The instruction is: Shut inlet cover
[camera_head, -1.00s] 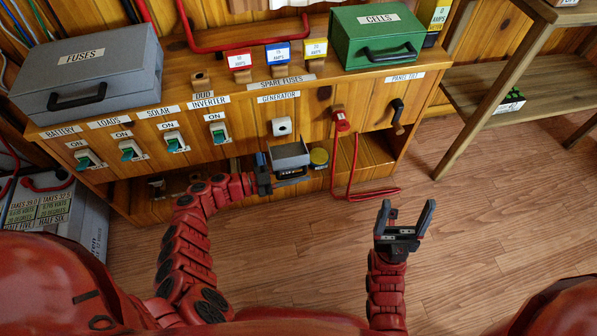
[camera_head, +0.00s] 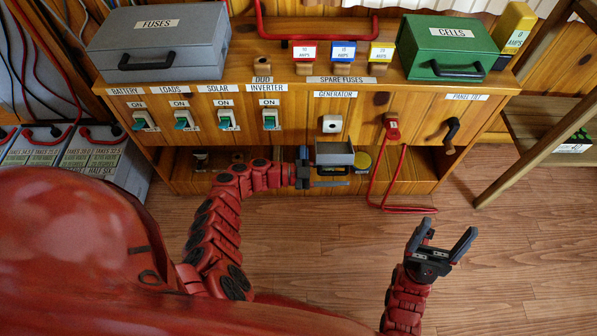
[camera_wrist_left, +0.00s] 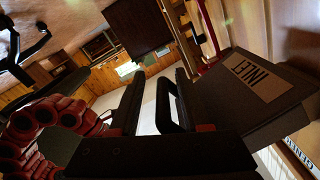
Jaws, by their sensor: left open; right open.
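The inlet cover is a grey box-like flap (camera_head: 334,158) standing out from the front of the wooden cabinet, below the white socket (camera_head: 332,124) under the GENERATOR label. In the left wrist view its dark face carries an INLET label (camera_wrist_left: 257,77) and a dark bar handle (camera_wrist_left: 163,108). My left gripper (camera_head: 318,176) is at the cover's lower left. In the left wrist view, its open fingers (camera_wrist_left: 158,100) lie on either side of the handle; contact is unclear. My right gripper (camera_head: 441,243) is open and empty above the floor, to the right.
Switches (camera_head: 185,120) line the cabinet front on the left. A wooden shelf (camera_head: 545,140) stands at right.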

